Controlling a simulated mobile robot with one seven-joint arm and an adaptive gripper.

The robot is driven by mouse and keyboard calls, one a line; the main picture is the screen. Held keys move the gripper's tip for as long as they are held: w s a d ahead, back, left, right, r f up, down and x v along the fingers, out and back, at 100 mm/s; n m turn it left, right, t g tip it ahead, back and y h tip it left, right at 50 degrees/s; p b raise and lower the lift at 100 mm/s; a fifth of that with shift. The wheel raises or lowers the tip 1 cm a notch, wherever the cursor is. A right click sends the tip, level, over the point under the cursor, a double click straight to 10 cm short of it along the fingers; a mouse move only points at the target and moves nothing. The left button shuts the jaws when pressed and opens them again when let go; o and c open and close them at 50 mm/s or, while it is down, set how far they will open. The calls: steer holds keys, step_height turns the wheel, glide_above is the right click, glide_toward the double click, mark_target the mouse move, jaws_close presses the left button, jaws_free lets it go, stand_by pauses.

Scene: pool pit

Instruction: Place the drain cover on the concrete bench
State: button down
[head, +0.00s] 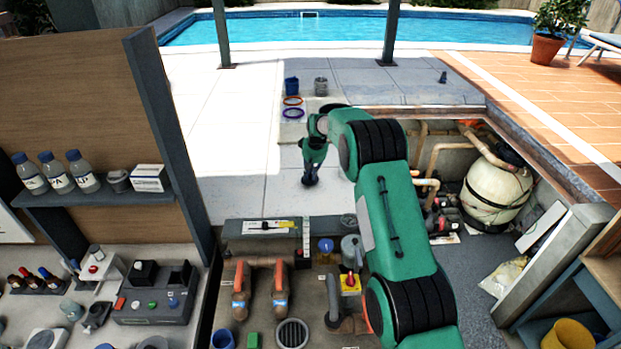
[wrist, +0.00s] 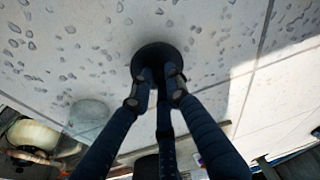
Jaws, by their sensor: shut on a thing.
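My gripper (head: 310,182) hangs over the pale paving beyond the bench, fingers pointing down. In the wrist view my gripper (wrist: 158,72) is shut on a dark round disc, which looks like the drain cover (wrist: 153,52). The fingers hide part of it. The paving shows behind it; I cannot tell the gap. In the head view the disc is too small to make out clearly. What looks like the concrete bench (head: 311,300) is the grey-brown top at the bottom middle, nearer than my gripper. A round grate (head: 291,333) sits at its front.
The bench carries two brown-orange bottles (head: 240,290), a grey pipe elbow (head: 335,305) and a red-yellow switch (head: 351,282). A raised grey ledge (head: 240,229) runs along its back. An open pit with a filter tank (head: 496,188) lies right. A post (head: 165,125) stands left.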

steer(key=shift+r, duration=0.65)
steer(key=shift+s+f, duration=0.1)
steer(key=shift+s, duration=0.2)
steer(key=s, duration=0.5)
steer(key=s+d+r+b, duration=0.1)
steer(key=s, duration=0.4)
steer(key=s+d, duration=0.1)
steer(key=s, duration=0.4)
steer(key=shift+s+d+r, duration=0.1)
steer(key=shift+r, duration=0.15)
steer(key=shift+d+b, duration=0.1)
steer(key=shift+b, duration=0.2)
steer(key=s+d+r+m+h+b, duration=0.2)
steer(key=s+d+r+m+b, duration=0.3)
steer(key=s+d, duration=0.7)
steer(key=s+m, duration=0.1)
steer(key=m, duration=0.1)
steer(key=shift+s+d+r+m, duration=0.15)
steer(key=shift+s+d+m, duration=0.05)
steer(key=shift+m, duration=0.2)
